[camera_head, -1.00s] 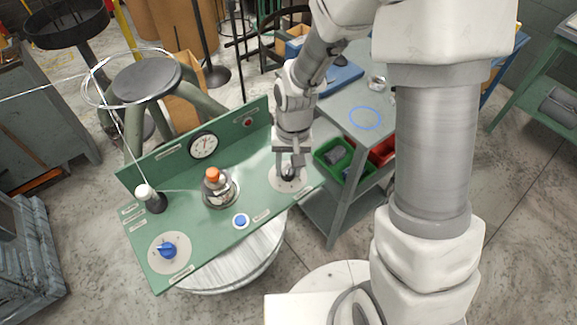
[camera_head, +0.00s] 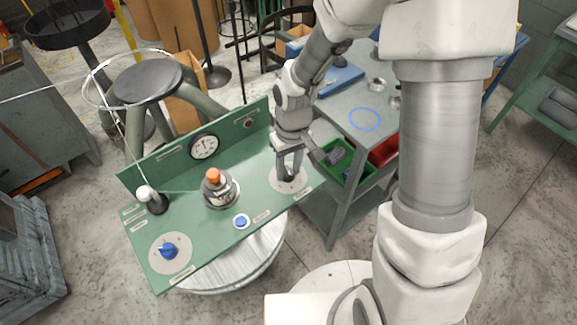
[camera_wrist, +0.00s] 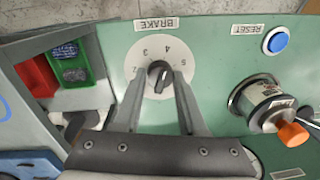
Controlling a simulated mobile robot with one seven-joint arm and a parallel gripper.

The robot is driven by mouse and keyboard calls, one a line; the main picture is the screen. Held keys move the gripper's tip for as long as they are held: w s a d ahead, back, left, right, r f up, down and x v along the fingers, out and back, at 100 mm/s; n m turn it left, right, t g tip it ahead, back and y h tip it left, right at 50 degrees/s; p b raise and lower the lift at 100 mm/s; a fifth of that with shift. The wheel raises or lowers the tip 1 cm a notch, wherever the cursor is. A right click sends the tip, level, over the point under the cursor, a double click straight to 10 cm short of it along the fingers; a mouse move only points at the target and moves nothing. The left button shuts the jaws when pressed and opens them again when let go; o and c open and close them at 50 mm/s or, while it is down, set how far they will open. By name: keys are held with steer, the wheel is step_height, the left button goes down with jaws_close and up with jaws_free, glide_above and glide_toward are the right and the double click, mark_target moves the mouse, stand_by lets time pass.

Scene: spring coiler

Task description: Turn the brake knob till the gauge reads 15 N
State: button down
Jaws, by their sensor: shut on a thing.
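The brake knob (camera_wrist: 159,75) is small and dark on a pale round numbered dial (camera_wrist: 181,56), under a BRAKE label in the wrist view. My gripper (camera_wrist: 160,82) has one finger on each side of the knob and is shut on it. In the head view my gripper (camera_head: 289,172) reaches down to the brake dial (camera_head: 302,184) at the right end of the green panel (camera_head: 262,205), and its fingers mostly hide the knob. The round white gauge (camera_head: 204,147) stands on the back board; its needle is too small to read.
An orange-topped spool (camera_head: 214,183) and a blue reset button (camera_head: 241,221) are left of my gripper. A blue knob (camera_head: 168,251) is at the panel's front left. Green (camera_head: 345,171) and red (camera_head: 384,152) bins sit close on the right, in the grey cart.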

mark_target(292, 170)
steer(key=shift+c, duration=2.3)
jaws_free()
steer(key=shift+r, duration=0.1)
step_height(292, 170, up, 17)
steer(key=p, duration=0.2)
steer(key=shift+w+d+r, duration=0.15)
steer(key=shift+w+d, duration=0.1)
steer(key=shift+d, duration=0.2)
steer(key=s+d+r+m+t, duration=0.5)
steer(key=s+d+r, duration=0.5)
steer(key=s, duration=0.3)
steer(key=shift+s+d+r+t+h, duration=0.15)
steer(key=shift+s+r+t+h, duration=0.15)
steer(key=shift+r+t, duration=0.15)
